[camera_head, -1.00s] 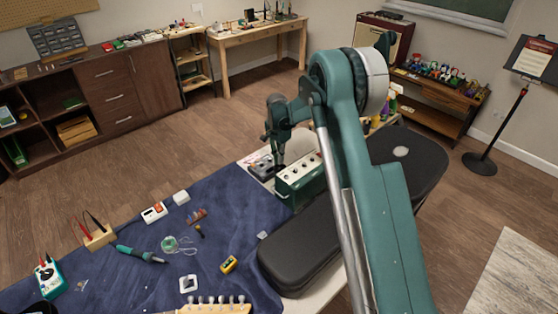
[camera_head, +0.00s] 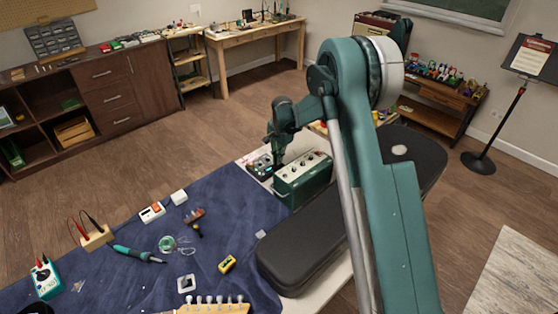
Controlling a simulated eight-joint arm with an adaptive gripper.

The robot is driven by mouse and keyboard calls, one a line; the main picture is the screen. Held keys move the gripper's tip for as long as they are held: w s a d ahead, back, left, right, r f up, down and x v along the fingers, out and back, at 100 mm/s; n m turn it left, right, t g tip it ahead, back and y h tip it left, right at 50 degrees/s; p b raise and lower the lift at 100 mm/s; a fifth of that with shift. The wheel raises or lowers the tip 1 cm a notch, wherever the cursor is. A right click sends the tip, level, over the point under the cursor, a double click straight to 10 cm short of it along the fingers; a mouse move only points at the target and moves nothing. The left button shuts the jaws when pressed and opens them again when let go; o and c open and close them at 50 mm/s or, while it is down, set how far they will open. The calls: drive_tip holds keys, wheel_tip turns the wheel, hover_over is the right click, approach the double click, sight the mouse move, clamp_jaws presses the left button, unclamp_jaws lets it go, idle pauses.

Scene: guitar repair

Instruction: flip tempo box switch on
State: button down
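A small dark box with bright spots on its face (camera_head: 259,166) stands at the back of the table, left of a green box with a row of pale knobs (camera_head: 303,182). No label is readable, so I cannot tell for certain which is the tempo box; no switch is distinguishable. My gripper (camera_head: 277,171) points down at the right side of the dark box, close to the green box's back left corner. Whether it touches either box cannot be told. Its fingertips are too small and partly hidden to show whether they are open or shut.
A black case (camera_head: 305,243) lies in front of the green box, below my arm. The floor behind is clear.

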drive_tip(key=shift+w+a+f, duration=0.25)
drive_tip(key=shift+w+a, duration=0.15)
drive_tip(key=shift+a, duration=0.15)
drive_tip(key=shift+w+a+r, duration=0.1)
drive_tip(key=shift+r, duration=0.35)
wheel_tip(320, 180, up, 14)
drive_tip(key=s+d+p, duration=0.2)
drive_tip(key=shift+d+f, duration=0.15)
drive_tip(key=shift+f, duration=0.1)
drive_tip(key=shift+w, duration=0.1)
idle(0.4)
drive_tip(key=shift+g+h, duration=0.9)
drive_tip(key=shift+w+a+r+p, duration=0.2)
drive_tip(key=shift+w+a+p, duration=0.25)
drive_tip(key=shift+w+a, duration=1.2)
drive_tip(key=shift+s, duration=0.1)
